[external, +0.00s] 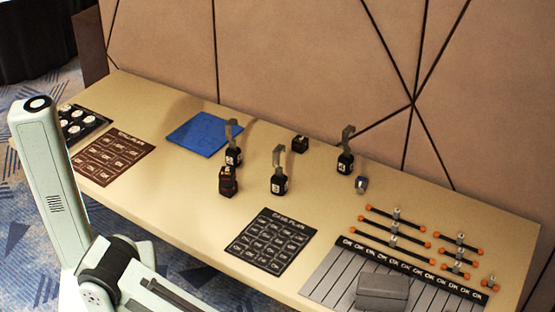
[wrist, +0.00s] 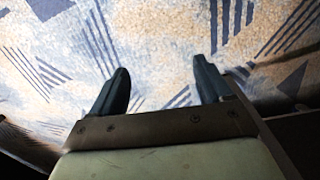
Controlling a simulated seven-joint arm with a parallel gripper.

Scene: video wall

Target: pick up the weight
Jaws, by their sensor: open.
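Several small black blocks with tall grey hooks, which may be weights, stand on the table: one at the back (external: 233,155), one in the middle (external: 279,183) and one at the right (external: 345,162). I cannot tell which thing the task calls the weight. A dark block (external: 228,183) without a clear hook stands at the left of these. My gripper (wrist: 160,87) shows in the wrist view with its two dark fingers spread apart and nothing between them. Patterned carpet lies below it, away from the table objects. The gripper is out of the external view.
The tan table (external: 185,195) also holds a blue mat (external: 200,134), a black lettered mat (external: 270,241), a brown lettered mat (external: 112,157), orange-tipped bars (external: 393,239) and a grey block (external: 382,293). A panelled wall (external: 300,60) rises behind.

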